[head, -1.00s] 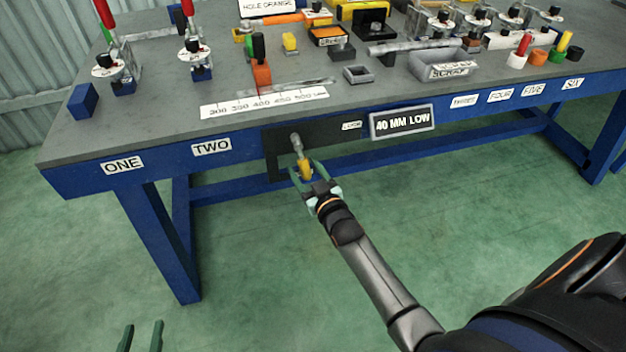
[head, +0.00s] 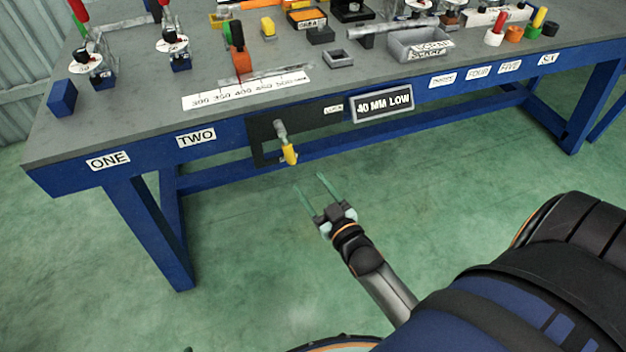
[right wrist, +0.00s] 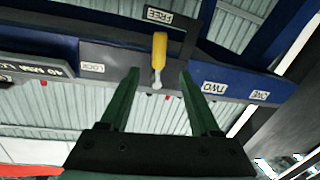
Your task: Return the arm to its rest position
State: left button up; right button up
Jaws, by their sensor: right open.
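My right gripper (head: 309,181) is open and empty in front of the bench, below and to the right of the yellow-handled lever (head: 289,154). The lever hangs downward from a grey pivot on a dark plate (head: 265,130) on the bench's front, clear of my fingers. In the right wrist view, upside down, the lever (right wrist: 159,48) shows beyond and between the open fingers (right wrist: 160,72). Its yellow end points to the FREE label (right wrist: 158,16); the LOCK label (right wrist: 92,67) is off to the side. Of my left gripper, at most a tiny dark tip shows at the head view's bottom edge.
The blue-framed bench (head: 110,135) carries clamps, blocks, a ruler strip (head: 245,88) and a grey scrap tray (head: 418,46). A sign reading 40 MM LOW (head: 384,103) is on its front. Bench legs stand left and right. The green floor (head: 250,250) before it is open.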

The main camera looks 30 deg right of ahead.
dwell(0.4)
jog(key=s+a+f+n+g+y, duration=0.1)
jog(key=s+a+f+g+y, duration=0.1)
jog(key=s+a+f+g, duration=0.35)
jog(key=s+a+f+n+g+y, duration=0.1)
jog(key=s+a+f+g+y, duration=0.15)
jog(key=s+a, duration=0.5)
pick_arm(q)
notch_tip(320, 180, up, 14)
jog(key=s+a+p, duration=0.1)
jog(key=a+p, duration=0.1)
jog(key=p, duration=1.6)
jog(key=shift+s+a+f+n+y, duration=0.15)
jog(key=shift+a+n+y, duration=0.25)
pick_arm(e)
jog(key=s+d+r, duration=0.1)
jog(key=r, duration=0.6)
jog(key=s+d+r, duration=0.1)
jog(key=s+r, duration=0.1)
jog(key=r, duration=0.5)
jog(key=shift+s+d+m, duration=0.15)
jog(key=shift+d+m, duration=0.15)
jog(key=shift+m, duration=0.1)
pick_arm(q)
jog(key=shift+f, duration=0.1)
pick_arm(e)
jog(key=shift+h, duration=0.25)
